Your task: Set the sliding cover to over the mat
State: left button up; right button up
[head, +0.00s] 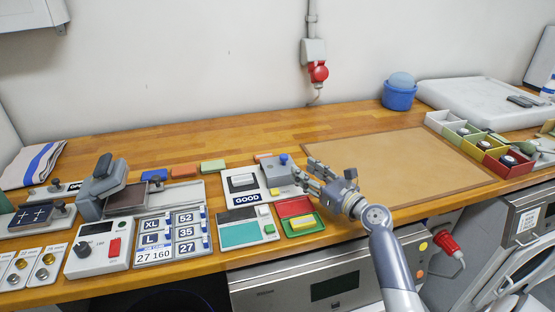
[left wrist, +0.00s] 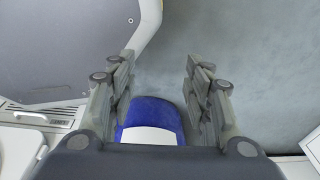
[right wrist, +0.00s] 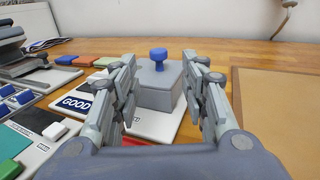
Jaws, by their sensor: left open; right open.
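A grey block-shaped cover with a blue knob (head: 283,171) sits on the right part of a white plate with a GOOD label (head: 247,198). In the right wrist view the cover (right wrist: 157,88) stands upright ahead, between the finger lines. My right gripper (head: 307,174) is open at the cover's right side in the head view; contact cannot be told. A large tan mat (head: 400,155) lies flat on the bench to the right, bare. The cover is not over this mat. My left gripper (left wrist: 158,65) is open and empty, outside the head view.
A teal-panelled unit (head: 243,236) and a red-and-green tray (head: 297,216) lie in front of the plate. Coloured bins (head: 462,131) and a blue tub (head: 399,97) stand beyond the mat. A hinged press (head: 104,185) and size tags crowd the left.

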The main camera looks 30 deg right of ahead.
aim_at(287, 159)
jog(key=shift+w+a+r, duration=0.1)
jog(key=shift+w+r, duration=0.05)
jog(key=shift+w, duration=0.4)
jog(key=shift+w+a+r, duration=0.1)
jog(key=shift+w+r, duration=0.05)
jog(key=shift+w, duration=0.4)
jog(key=w, duration=0.3)
jog(key=shift+w+a+f, duration=0.2)
jog(key=shift+w+a, duration=0.05)
jog(key=shift+w, duration=0.15)
jog(key=w, duration=0.4)
jog(key=shift+a, duration=0.3)
jog(key=shift+c, duration=0.6)
jog(key=shift+s, duration=0.1)
grip_shut()
pick_arm(q)
jog(key=shift+g, duration=0.4)
jog(key=s, duration=0.4)
jog(key=shift+s+a, duration=0.1)
jog(key=shift+s, duration=0.25)
pick_arm(e)
jog(key=shift+f, duration=0.1)
pick_arm(q)
jog(key=shift+w, duration=0.1)
